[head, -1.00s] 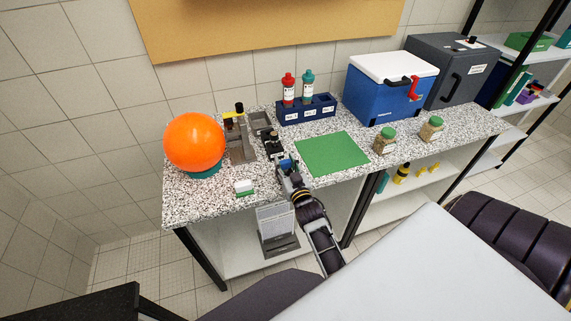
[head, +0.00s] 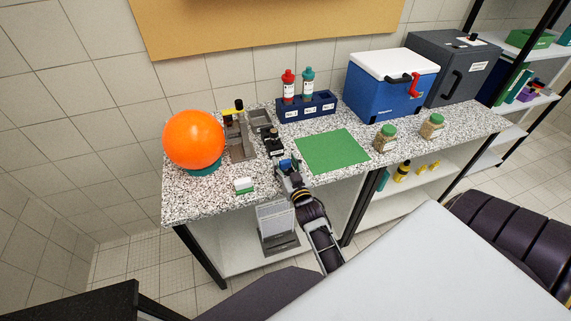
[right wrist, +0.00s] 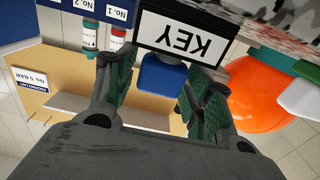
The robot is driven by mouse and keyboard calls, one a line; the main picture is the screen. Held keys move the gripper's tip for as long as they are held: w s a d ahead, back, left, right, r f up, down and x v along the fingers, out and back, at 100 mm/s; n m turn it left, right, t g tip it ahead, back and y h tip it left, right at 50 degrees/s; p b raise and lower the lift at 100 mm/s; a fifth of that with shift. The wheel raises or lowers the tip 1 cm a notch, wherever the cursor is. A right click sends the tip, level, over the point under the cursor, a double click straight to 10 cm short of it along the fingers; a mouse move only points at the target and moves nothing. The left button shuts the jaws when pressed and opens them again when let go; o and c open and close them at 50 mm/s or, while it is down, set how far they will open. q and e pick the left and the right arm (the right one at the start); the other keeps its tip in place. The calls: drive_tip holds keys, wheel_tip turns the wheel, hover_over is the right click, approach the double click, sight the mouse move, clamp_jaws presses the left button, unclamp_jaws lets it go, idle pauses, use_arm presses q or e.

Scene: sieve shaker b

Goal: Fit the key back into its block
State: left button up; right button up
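The block (head: 273,141) is a dark piece on the bench beside the grey trays. A white plate reading KEY (right wrist: 185,38) is upside down and close in the right wrist view. The key appears as a blue piece (right wrist: 164,76) between my right gripper's green-padded fingers (right wrist: 163,88). I cannot tell how far the key is into the block. My left gripper is out of view.
An orange ball (head: 194,138) sits left on a teal base. A blue bottle rack (head: 306,109) is behind, and a green mat (head: 332,150) lies bare to the right. A small green-white item (head: 244,185) lies near the front edge.

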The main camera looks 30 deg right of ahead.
sight(285, 162)
drive_tip(key=shift+o, duration=0.5)
drive_tip(key=shift+r, duration=0.1)
drive_tip(key=shift+r+p, duration=0.95)
drive_tip(key=shift+r, duration=0.8)
drive_tip(key=shift+f+b, duration=0.15)
drive_tip(key=shift+b, duration=0.7)
drive_tip(key=shift+r, duration=0.2)
drive_tip(key=shift+r+p, duration=1.9)
drive_tip(key=shift+r, duration=0.95)
drive_tip(key=shift+f+b, duration=0.1)
drive_tip(key=shift+b, duration=0.25)
